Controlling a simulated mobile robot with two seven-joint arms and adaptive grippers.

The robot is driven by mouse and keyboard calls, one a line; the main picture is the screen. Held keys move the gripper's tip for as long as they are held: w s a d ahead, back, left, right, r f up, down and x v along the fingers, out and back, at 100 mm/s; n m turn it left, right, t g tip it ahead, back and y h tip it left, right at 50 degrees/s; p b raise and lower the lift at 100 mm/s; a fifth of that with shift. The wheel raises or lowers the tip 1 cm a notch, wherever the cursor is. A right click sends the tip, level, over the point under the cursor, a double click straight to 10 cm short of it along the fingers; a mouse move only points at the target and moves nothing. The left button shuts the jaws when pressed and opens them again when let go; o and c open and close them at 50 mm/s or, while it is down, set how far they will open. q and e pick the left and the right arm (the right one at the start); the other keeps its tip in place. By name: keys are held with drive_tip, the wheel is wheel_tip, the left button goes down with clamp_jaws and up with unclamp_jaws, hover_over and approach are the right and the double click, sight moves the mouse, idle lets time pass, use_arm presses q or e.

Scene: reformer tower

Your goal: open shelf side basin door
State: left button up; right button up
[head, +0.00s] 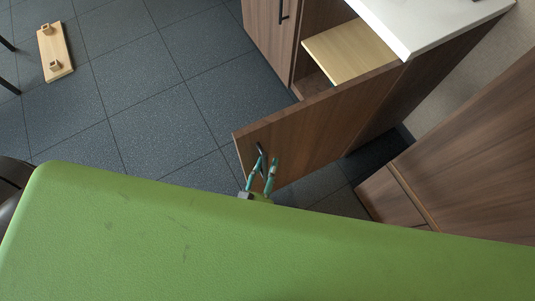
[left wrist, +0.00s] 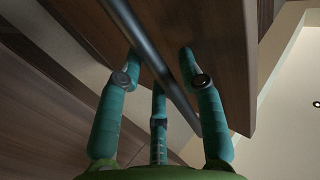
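The brown wooden cabinet door (head: 320,130) below the white basin counter stands swung open, with a dark bar handle (head: 260,150) near its free edge. My left gripper (head: 266,163) is at that handle, its teal fingers spread apart. In the left wrist view, the handle bar (left wrist: 178,80) runs diagonally between the fingers of my left gripper (left wrist: 160,62), with the door's brown face behind it. Gaps show between the bar and the side fingers; contact is hard to tell. My right gripper is not in view.
The open cabinet shows a light wood shelf (head: 350,52). Another closed door (head: 272,35) with a dark handle is left of it. The white counter (head: 425,20) is above. Brown wood panels (head: 475,150) stand at right. A small wooden piece (head: 55,52) lies on the tiled floor, clear around it.

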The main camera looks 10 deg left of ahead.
use_arm(q)
drive_tip(key=s, duration=0.7)
drive_tip(key=shift+s+a, duration=0.25)
drive_tip(key=shift+a, duration=0.2)
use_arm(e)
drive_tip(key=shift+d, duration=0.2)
